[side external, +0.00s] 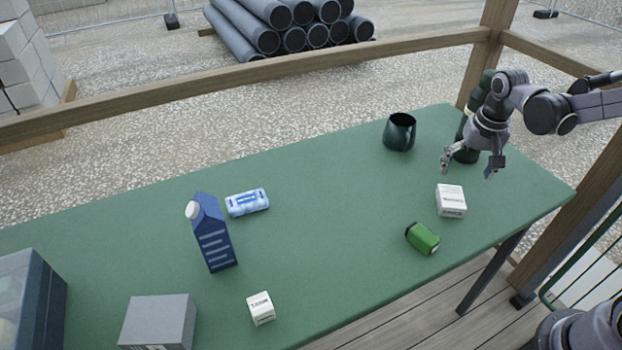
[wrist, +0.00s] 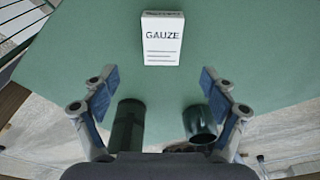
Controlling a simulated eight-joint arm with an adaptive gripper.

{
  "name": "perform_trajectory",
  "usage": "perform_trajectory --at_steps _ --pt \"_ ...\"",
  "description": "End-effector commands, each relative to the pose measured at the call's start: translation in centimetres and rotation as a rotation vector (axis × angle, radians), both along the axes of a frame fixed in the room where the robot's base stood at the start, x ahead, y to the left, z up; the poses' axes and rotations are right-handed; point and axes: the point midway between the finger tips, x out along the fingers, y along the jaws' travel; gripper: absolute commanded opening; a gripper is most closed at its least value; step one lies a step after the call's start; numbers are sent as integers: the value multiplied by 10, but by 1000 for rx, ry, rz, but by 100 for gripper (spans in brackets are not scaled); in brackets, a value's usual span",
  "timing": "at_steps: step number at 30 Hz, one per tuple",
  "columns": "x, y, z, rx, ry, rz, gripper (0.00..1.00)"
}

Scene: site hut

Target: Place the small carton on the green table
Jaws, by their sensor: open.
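A small white carton (side external: 451,201) lies on the green table (side external: 330,200) near its right end. In the wrist view the carton (wrist: 161,39) shows at the top centre, with GAUZE printed on it. My gripper (side external: 468,168) is open and empty above the table, behind the carton and apart from it. In the wrist view its two fingers (wrist: 160,78) are spread wide, with the carton beyond their tips. A second small white box (side external: 261,308) stands near the table's front edge, towards the left; its print is too small to read.
A dark mug (side external: 399,132) and a dark green cylinder (wrist: 128,125) stand close to my gripper. A green can (side external: 422,239) lies near the front edge. A blue drink carton (side external: 212,235), a blue-white pack (side external: 247,202) and a grey box (side external: 158,322) are further left. The table's middle is clear.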

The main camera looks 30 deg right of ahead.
Motion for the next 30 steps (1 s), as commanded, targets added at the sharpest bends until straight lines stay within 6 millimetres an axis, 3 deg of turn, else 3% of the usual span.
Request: perform_trajectory --at_steps 9,19,30 --pt "5 -3 -39 0 -1 0 85" --pt "7 -3 -58 0 -1 1 85" --pt "11 -3 -97 0 -1 1 85"
